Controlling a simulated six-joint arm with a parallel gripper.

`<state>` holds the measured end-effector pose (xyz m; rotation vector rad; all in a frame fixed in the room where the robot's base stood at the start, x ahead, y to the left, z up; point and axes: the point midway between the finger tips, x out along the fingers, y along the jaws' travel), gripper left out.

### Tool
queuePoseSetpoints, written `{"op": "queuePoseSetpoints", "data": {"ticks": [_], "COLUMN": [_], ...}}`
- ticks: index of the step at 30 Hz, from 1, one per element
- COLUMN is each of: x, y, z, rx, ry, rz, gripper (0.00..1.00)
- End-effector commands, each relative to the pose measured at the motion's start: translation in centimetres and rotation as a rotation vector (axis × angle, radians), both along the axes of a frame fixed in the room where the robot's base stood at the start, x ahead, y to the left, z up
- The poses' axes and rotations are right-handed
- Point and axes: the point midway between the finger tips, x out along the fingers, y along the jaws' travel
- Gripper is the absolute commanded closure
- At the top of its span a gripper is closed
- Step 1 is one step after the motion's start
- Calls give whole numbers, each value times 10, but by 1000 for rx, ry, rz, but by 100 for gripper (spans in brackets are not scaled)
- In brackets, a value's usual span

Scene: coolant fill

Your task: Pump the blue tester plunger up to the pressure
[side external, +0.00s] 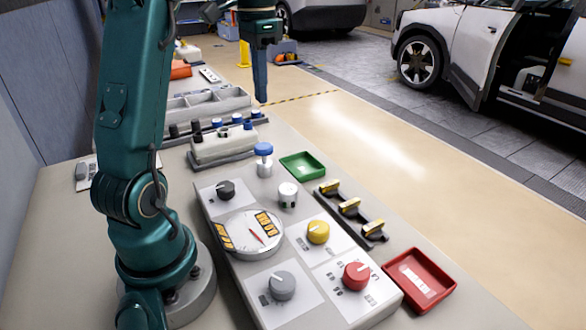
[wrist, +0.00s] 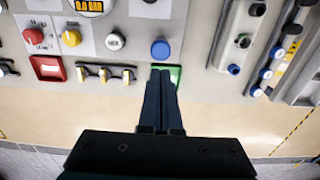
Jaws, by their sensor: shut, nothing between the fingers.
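The blue tester plunger (side external: 263,149) stands on the panel with its round blue cap above a pale cylinder. It also shows in the wrist view (wrist: 160,49), just beyond my fingertips. The pressure gauge (side external: 250,235) has a white dial with a red needle, and its display in the wrist view (wrist: 88,6) appears to read 0.0 BAR. My gripper (side external: 262,98) points down, shut and empty, above and apart from the plunger. In the wrist view my gripper (wrist: 161,72) lies over the green tray (wrist: 177,76).
The panel carries black, yellow (side external: 318,232), grey (side external: 282,285) and red (side external: 356,275) knobs and a white button (side external: 287,195). Brass-coloured parts (side external: 350,207) stand beside the green tray, with a red tray (side external: 419,279) nearer. A connector block (side external: 222,146) stands behind the plunger.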

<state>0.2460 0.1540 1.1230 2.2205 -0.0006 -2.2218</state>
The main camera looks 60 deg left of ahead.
Motion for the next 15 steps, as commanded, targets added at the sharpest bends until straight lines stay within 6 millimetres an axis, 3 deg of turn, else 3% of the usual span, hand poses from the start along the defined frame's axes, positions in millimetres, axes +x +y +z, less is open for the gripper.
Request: {"op": "queuePoseSetpoints", "data": {"ticks": [15], "x": [-1], "y": [-1], "z": [-68], "rx": [-3], "ry": [3], "rz": [0], "gripper": [100]}}
